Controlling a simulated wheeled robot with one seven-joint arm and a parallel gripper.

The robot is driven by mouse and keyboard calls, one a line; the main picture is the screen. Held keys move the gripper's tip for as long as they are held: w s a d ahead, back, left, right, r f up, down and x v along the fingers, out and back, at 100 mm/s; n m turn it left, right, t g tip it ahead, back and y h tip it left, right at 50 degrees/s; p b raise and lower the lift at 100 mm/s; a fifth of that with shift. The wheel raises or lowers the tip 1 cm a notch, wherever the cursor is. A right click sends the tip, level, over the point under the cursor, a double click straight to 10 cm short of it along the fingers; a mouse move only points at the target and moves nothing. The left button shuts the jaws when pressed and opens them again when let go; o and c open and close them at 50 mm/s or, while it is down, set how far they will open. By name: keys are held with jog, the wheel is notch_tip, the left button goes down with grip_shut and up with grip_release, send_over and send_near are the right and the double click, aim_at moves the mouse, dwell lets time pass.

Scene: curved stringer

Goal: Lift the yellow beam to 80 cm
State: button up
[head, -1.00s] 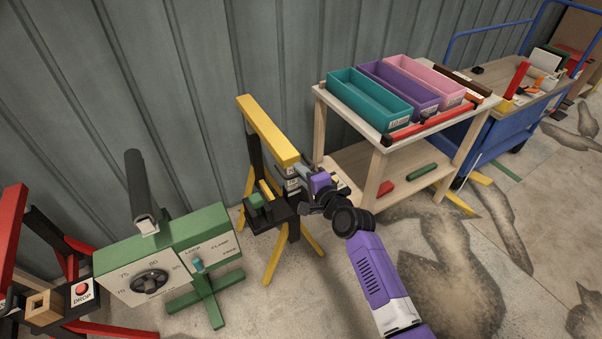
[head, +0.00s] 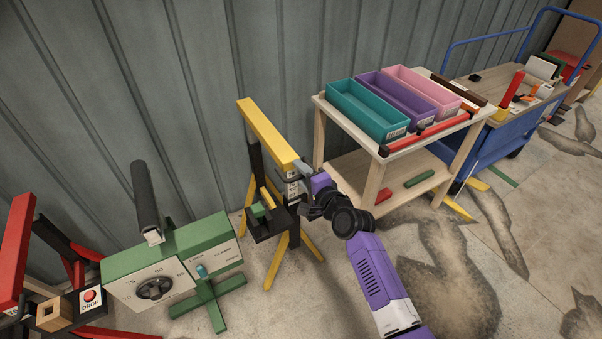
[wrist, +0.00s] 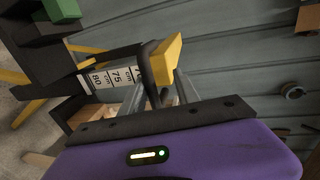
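The yellow beam (head: 267,132) lies across the top of a black post on a yellow-legged stand, near the wall. My gripper (head: 301,171) is at the beam's near end, just below its top. In the wrist view the beam's end (wrist: 166,58) sits between the tips of my gripper (wrist: 162,80), which appear to close on it; the contact is partly hidden by a dark bracket. A white scale (wrist: 112,78) on the post shows 80 and 75; a further mark is partly covered. A black shelf with a green block (head: 261,210) is lower on the stand.
A green control box (head: 222,252) with a dial and switch stands left of the stand. A red stand with a DROP button (head: 90,296) is at far left. A wooden table (head: 313,101) with coloured bins is close on the right. A blue cart (head: 490,145) stands beyond.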

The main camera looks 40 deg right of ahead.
jog(key=v, duration=0.7)
jog(key=shift+s, duration=0.35)
jog(key=shift+a, duration=0.15)
jog(key=s+r+n+t+h, duration=0.1)
jog(key=s+r+n+h, duration=0.1)
jog(key=s+r+n, duration=0.3)
jog(key=s+a+r+n+y, duration=0.2)
jog(key=s+a+n+y, duration=0.1)
jog(key=s+a+n, duration=0.5)
jog(key=s+a+r+n+g+y, duration=0.1)
jog(key=s+a+r+n+y, duration=0.1)
jog(key=s+a+n, duration=0.6)
jog(key=s+a+y, duration=0.1)
jog(key=s+a, duration=0.6)
jog(key=s, duration=0.5)
